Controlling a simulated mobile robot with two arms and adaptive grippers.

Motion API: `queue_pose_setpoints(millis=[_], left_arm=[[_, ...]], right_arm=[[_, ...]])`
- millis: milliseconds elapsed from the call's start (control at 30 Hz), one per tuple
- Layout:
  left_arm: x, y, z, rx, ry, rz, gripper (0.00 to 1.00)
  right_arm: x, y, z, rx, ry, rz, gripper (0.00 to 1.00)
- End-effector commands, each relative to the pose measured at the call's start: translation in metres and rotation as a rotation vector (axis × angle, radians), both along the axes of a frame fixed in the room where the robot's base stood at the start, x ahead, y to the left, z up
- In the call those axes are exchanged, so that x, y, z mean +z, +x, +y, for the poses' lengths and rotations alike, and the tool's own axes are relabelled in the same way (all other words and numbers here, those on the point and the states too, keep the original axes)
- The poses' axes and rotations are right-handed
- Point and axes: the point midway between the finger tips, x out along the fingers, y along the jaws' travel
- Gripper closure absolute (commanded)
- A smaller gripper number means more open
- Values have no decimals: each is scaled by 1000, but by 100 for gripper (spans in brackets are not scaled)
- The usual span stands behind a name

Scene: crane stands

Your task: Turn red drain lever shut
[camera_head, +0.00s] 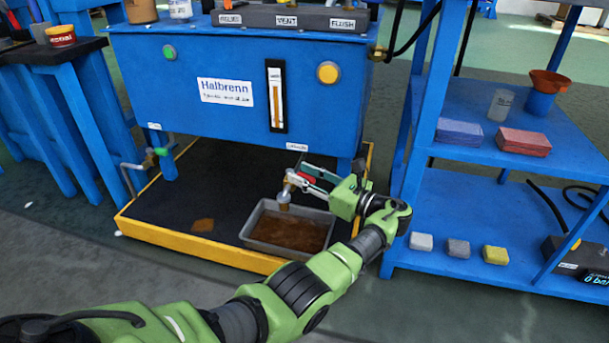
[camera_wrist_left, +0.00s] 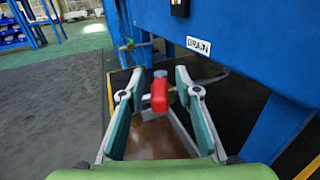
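The red drain lever (camera_wrist_left: 159,96) is in the left wrist view, below the DRAIN label (camera_wrist_left: 199,46). My left gripper (camera_wrist_left: 154,85) is open, with one finger on each side of the lever and gaps showing between. In the head view my left gripper (camera_head: 300,180) is at the drain under the blue tank (camera_head: 240,70), and a bit of red shows between its fingers. The drain spout (camera_head: 284,198) points down over a grey tray (camera_head: 252,222) holding brown liquid. My right gripper is not in view.
A yellow-edged black platform (camera_head: 190,248) lies under the tank. A blue shelf (camera_head: 480,190) with several blocks stands close on the right. A green-handled valve (camera_head: 161,152) is at the tank's left. The floor at front left is clear.

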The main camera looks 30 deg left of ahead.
Motion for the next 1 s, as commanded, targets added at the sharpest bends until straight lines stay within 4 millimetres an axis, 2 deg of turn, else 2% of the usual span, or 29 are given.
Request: queue_pose_setpoints(millis=[433,600,833,933,967,1000], left_arm=[[0,-9,-64,-4,-2,0,69],[0,-11,-73,-2,0,1,69],[0,-12,-74,-1,-1,0,69],[0,-12,-74,-1,0,0,95],[0,-12,-73,-1,0,0,100],[0,-12,-73,0,0,0,100]], right_arm=[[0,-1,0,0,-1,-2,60],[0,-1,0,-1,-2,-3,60],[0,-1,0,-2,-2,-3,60],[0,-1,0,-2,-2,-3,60],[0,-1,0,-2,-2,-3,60],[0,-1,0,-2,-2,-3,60]])
